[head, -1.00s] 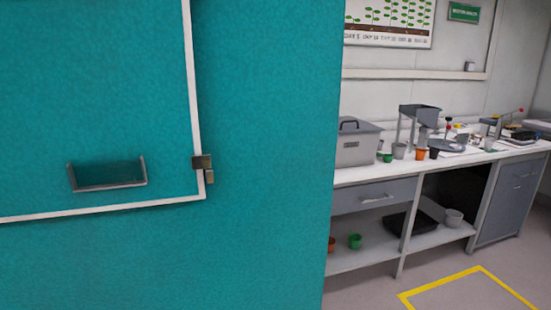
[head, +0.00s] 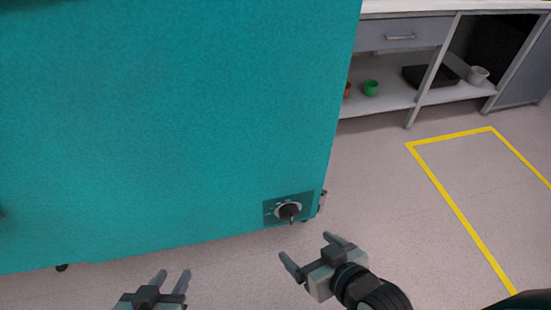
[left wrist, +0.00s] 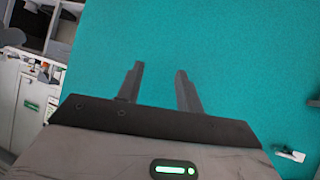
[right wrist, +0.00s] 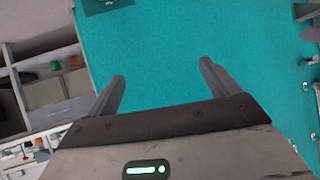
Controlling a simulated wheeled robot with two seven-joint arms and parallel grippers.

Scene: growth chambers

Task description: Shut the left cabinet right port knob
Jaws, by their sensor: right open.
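A black knob (head: 289,211) with a pale dial ring sits on a dark teal plate (head: 270,216) low at the right corner of the teal cabinet (head: 170,120) in the head view. A dark patch at the top left of the right wrist view looks like this plate; the knob is not clear there. My right gripper (head: 306,248) is open and empty, below and slightly right of the knob, apart from it. Its spread fingers (right wrist: 162,70) show against teal in the right wrist view. My left gripper (head: 172,277) is open and empty, further left, near the cabinet's lower edge.
A bench with a shelf (head: 385,116) stands behind at the right, holding a green pot (head: 370,88), a black tray (head: 430,77) and a grey pot (head: 477,75). Yellow tape (head: 450,190) marks the floor. Floor right of the cabinet is clear.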

